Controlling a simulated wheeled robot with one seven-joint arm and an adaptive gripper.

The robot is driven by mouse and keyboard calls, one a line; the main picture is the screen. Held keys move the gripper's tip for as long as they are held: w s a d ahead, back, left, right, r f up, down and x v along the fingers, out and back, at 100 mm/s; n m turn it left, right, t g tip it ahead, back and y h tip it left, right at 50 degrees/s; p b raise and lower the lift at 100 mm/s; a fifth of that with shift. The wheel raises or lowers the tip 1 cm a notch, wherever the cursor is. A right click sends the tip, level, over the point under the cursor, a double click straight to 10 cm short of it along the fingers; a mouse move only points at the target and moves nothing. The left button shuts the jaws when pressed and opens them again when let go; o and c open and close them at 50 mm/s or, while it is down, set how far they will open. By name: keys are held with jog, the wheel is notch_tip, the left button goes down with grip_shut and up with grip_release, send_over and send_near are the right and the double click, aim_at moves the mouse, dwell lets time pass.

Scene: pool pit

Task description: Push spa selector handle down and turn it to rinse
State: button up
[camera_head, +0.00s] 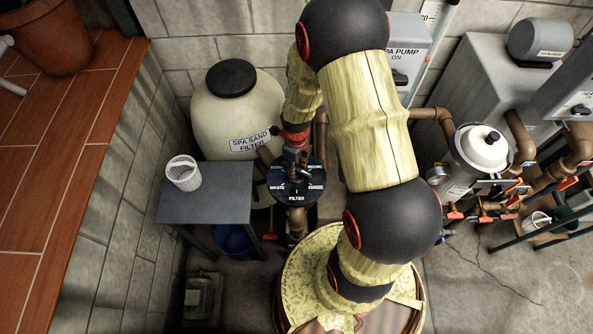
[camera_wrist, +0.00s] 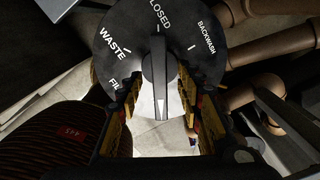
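The spa selector is a round black dial with white labels in the head view (camera_head: 297,197), RINSE at its right, FILTER at its bottom. The dial also fills the upper wrist view (camera_wrist: 185,45), where WASTE, CLOSED, BACKWASH and part of FILTER show. The black selector handle (camera_wrist: 158,72) lies across its middle, its white mark pointing down in the picture, opposite CLOSED. My gripper (camera_wrist: 160,95) is open, one finger on each side of the handle, with gaps visible. In the head view my gripper (camera_head: 293,157) is over the dial and hides the handle. Handle height cannot be told.
The spa sand filter tank (camera_head: 232,108) stands behind left. A grey side table (camera_head: 215,205) with a white basket (camera_head: 184,173) is left of the dial. Brown pipes (camera_wrist: 270,50) run right of it. A pump box (camera_head: 400,65) is on the back wall.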

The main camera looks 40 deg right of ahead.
notch_tip(320, 180, up, 7)
jog(key=p, duration=0.4)
jog(key=shift+p, duration=0.4)
